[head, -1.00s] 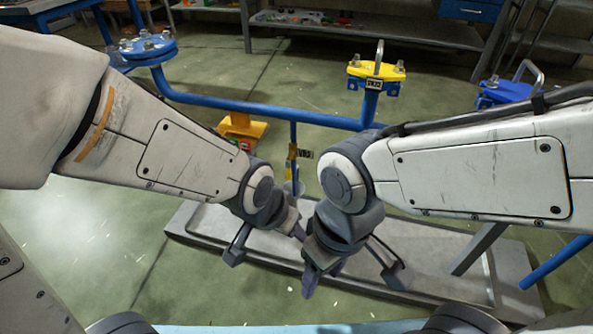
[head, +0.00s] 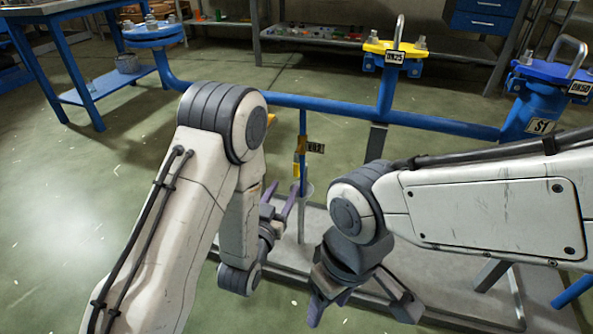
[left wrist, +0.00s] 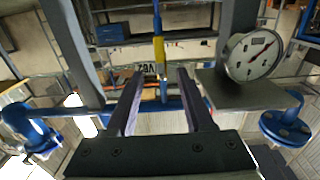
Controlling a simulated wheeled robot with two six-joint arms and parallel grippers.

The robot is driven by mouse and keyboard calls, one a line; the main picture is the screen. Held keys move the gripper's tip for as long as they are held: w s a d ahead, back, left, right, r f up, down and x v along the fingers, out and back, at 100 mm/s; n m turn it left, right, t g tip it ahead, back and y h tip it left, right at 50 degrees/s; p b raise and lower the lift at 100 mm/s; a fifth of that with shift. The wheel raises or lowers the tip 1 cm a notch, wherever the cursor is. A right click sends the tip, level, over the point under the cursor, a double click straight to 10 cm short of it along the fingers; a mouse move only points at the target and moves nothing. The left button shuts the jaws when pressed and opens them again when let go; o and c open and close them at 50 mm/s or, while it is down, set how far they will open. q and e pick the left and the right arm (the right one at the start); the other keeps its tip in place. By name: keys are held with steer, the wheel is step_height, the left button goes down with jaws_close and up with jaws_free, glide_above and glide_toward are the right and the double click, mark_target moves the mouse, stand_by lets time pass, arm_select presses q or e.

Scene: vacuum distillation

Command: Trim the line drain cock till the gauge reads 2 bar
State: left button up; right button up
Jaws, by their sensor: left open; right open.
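The line drain cock (head: 300,152) is a small fitting with a yellow part and a dark tag (head: 316,148), on a thin blue pipe hanging from the horizontal blue line. In the left wrist view its yellow part (left wrist: 172,42) shows just beyond my fingers. A round white gauge (left wrist: 252,55) with a red needle is at the upper right there; its numbers are too small to read. My left gripper (head: 279,197) is open and empty, just below and left of the cock; its fingers also show in the left wrist view (left wrist: 160,82). My right gripper (head: 360,306) is open and empty, low and nearer me.
The blue line (head: 330,108) runs across behind, with a yellow-topped flange (head: 393,50) and a blue-and-yellow one (head: 552,72). A grey base plate (head: 440,255) lies below. Open floor is at left.

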mark_target(296, 167)
arm_select(q)
steer(key=b+x, duration=0.4)
steer(key=x, duration=0.4)
steer(key=shift+w+f+b, duration=0.1)
steer(key=shift+w+b, duration=0.25)
steer(key=shift+b, duration=0.05)
steer(key=shift+x, duration=0.8)
jaws_close()
steer(key=shift+s+d, duration=0.1)
